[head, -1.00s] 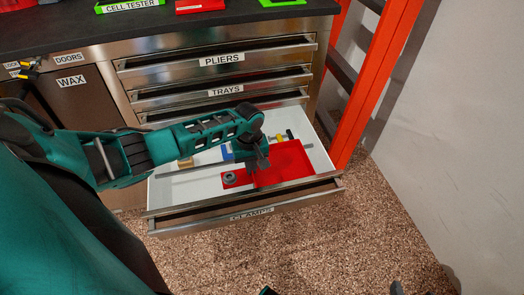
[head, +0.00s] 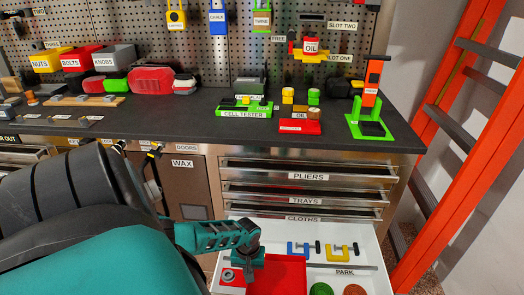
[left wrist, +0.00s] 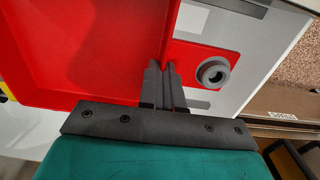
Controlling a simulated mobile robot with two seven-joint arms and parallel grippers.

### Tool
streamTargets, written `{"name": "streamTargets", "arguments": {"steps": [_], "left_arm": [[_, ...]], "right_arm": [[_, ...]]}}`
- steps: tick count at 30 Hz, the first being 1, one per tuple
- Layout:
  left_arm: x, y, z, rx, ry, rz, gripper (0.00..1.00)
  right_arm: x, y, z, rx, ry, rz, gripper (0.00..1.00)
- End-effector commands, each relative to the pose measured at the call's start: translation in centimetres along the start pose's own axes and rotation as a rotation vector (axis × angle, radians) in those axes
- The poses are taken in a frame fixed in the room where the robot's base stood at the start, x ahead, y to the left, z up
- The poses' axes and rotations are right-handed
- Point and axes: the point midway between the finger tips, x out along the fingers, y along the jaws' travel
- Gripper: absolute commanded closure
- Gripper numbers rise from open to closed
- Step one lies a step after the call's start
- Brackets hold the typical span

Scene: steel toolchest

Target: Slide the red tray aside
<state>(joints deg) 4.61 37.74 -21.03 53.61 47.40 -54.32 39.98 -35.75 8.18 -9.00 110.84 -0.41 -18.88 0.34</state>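The red tray (head: 282,274) lies in the open white drawer (head: 372,246), toward its left side. A red tab with a grey round knob (head: 228,275) is at its left; the tab and knob also show in the left wrist view (left wrist: 213,73). My left gripper (head: 247,279) points down at the wall between tray and tab. In the left wrist view its dark fingers (left wrist: 161,80) are close together with the red tray wall between them. The tray's near part is cut off in the head view. My right gripper is out of view.
A blue clamp (head: 304,249) and a yellow clamp (head: 342,251) lie at the drawer's back. A green disc (head: 321,289) and a brown disc (head: 354,290) lie right of the tray, near the PARK label (head: 345,272). An orange ladder (head: 450,150) stands at right.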

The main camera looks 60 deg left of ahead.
Motion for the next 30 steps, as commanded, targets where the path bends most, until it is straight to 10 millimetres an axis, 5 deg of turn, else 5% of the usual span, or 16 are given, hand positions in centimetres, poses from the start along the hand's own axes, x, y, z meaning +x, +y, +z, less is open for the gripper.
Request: {"name": "streamTargets", "arguments": {"steps": [13, 21, 30], "left_arm": [[0.24, -0.94, 0.19, 0.0, -0.005, -0.01, 1.0], [0.24, -0.85, 0.18, 0.0, -0.004, -0.009, 0.71], [0.12, -0.57, 0.2, 0.0, -0.004, -0.003, 0.7]], "right_arm": [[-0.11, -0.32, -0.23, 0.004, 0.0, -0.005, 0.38], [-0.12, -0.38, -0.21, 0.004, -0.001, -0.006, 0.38], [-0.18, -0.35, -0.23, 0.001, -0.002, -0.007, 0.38]]}}
